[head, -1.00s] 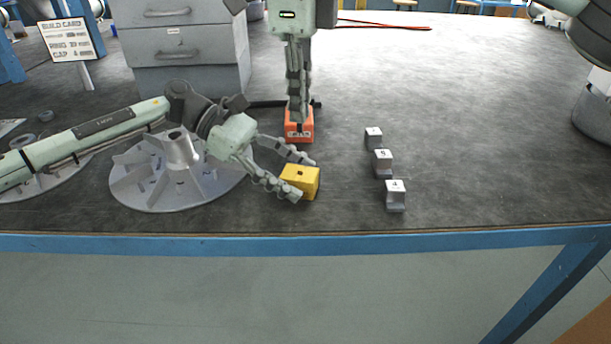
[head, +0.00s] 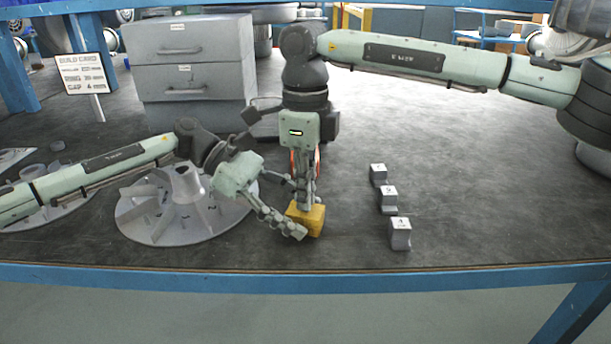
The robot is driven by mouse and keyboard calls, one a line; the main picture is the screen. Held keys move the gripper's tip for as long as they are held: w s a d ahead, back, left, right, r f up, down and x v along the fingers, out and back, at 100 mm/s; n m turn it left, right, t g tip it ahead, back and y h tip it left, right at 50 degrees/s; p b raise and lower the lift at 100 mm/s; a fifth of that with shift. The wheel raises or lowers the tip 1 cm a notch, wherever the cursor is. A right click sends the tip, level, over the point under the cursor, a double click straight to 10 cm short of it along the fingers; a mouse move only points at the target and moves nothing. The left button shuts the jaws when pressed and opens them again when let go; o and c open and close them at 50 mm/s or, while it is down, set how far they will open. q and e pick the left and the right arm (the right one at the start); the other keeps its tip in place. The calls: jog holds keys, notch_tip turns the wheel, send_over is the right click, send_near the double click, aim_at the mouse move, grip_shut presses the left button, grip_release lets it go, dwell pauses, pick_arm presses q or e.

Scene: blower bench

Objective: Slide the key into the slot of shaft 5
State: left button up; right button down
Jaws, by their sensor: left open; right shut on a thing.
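A yellow block (head: 310,221) stands near the front edge of the bench, between the fingertips of my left gripper (head: 290,210). That gripper is open, with its near finger passing in front of the block. My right gripper (head: 306,203) points straight down, with its fingertips close together at the top of the yellow block. It is shut, apparently on the key, which is hidden between the fingers. I cannot tell whether it touches the block. An orange block (head: 293,160) is mostly hidden behind the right gripper. I cannot make out shaft 5 or its slot.
Three grey numbered blocks, marked 4 (head: 400,235), 5 (head: 388,201) and one unreadable (head: 378,176), stand to the right. A finned impeller (head: 150,225) lies left. A grey drawer cabinet (head: 193,85) and a build card (head: 82,73) stand behind. The right half of the bench (head: 480,180) is mostly clear.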

jog(key=shift+f, duration=0.3)
jog(key=c, duration=1.7)
grip_release()
